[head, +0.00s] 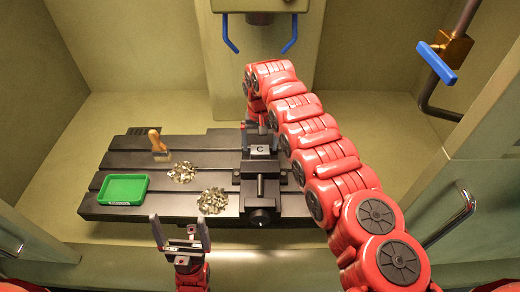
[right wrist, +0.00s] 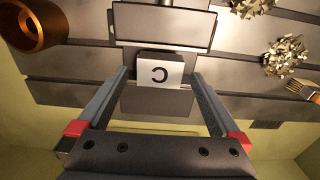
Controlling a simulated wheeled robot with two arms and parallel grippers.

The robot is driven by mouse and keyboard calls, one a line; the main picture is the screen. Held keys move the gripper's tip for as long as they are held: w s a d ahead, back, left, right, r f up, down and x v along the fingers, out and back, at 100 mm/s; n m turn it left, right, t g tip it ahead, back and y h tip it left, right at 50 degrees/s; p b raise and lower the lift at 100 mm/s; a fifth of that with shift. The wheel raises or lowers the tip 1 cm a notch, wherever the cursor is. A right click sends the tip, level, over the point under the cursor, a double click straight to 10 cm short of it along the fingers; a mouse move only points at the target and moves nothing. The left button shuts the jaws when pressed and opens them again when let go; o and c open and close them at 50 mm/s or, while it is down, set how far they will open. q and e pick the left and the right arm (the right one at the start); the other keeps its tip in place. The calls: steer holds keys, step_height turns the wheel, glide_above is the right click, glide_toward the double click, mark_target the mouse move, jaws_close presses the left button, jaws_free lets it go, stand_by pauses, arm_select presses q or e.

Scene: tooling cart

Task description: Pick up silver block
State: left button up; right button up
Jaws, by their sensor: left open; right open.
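The silver block (head: 260,150), marked with a dark letter C, sits at the vise (head: 262,188) on the black slotted table. It also shows in the right wrist view (right wrist: 160,74), between the fingertips of my right gripper (right wrist: 160,80). Those fingers are apart, one on each side of the block, with a visible gap on both sides. In the head view my right gripper (head: 259,138) is partly hidden by its own red arm. My left gripper (head: 181,228) is open and empty in front of the table's near edge.
A green tray (head: 123,189) lies on the table's left part. Two piles of metal shavings (head: 183,172) (head: 213,201) and a wooden-handled brush (head: 158,146) lie between tray and vise. A copper-coloured hollow part (right wrist: 36,24) shows in the right wrist view.

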step_height(320, 180, down, 2)
steer(key=c, duration=1.5)
